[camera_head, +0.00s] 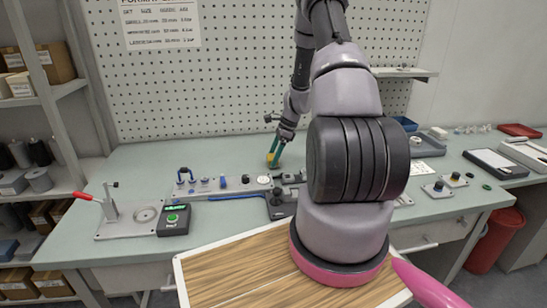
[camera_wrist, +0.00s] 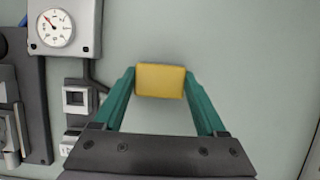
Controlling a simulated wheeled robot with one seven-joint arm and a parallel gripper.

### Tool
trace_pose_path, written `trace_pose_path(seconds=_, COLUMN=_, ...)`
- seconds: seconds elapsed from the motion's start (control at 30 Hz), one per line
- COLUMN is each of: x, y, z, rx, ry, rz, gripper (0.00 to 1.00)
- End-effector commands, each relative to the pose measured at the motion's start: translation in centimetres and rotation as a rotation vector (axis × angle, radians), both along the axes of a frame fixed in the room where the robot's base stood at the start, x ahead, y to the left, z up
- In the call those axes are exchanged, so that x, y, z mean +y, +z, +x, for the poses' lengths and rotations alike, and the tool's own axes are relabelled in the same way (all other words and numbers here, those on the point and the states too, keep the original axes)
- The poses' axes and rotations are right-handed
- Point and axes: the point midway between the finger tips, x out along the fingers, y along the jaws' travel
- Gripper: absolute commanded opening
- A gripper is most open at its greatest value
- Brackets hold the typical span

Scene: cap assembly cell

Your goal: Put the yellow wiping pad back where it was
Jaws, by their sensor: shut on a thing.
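The yellow wiping pad (camera_wrist: 160,81) is a small rounded block held between the green fingers of my gripper (camera_wrist: 161,90) in the wrist view. My gripper is shut on it, with one finger against each side. In the head view my gripper (camera_head: 273,159) is over the back part of the bench, behind the row of fixtures, and a bit of the yellow pad (camera_head: 271,160) shows between the fingers. I cannot tell whether the pad touches the bench top.
In the wrist view a box with a round gauge (camera_wrist: 55,28) and a small grey switch module (camera_wrist: 77,98) lie left of my gripper. The bench (camera_head: 150,165) is bare behind the fixtures. A red-handled toggle clamp (camera_head: 88,198) and a green-lit box (camera_head: 174,219) stand at front left.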

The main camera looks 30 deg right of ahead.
Motion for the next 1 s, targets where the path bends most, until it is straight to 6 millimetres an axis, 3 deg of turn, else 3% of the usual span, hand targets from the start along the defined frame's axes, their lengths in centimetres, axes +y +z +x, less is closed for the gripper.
trace_pose_path(seconds=0.37, x=0.0, y=-0.6, z=0.0, rx=0.000, ry=0.000, rz=0.001, gripper=0.22)
trace_pose_path(seconds=0.4, x=0.0, y=-0.6, z=0.0, rx=0.000, ry=0.000, rz=0.000, gripper=0.85)
trace_pose_path(seconds=0.43, x=0.0, y=-0.6, z=0.0, rx=0.000, ry=0.000, rz=0.000, gripper=0.97)
trace_pose_path(seconds=0.47, x=0.0, y=-0.6, z=0.0, rx=0.000, ry=0.000, rz=0.000, gripper=1.00)
trace_pose_path(seconds=0.77, x=0.0, y=-0.1, z=0.1, rx=-0.002, ry=0.000, rz=-0.001, gripper=1.00)
trace_pose_path(seconds=1.0, x=-1.6, y=3.7, z=-0.3, rx=-0.006, ry=0.000, rz=-0.004, gripper=1.00)
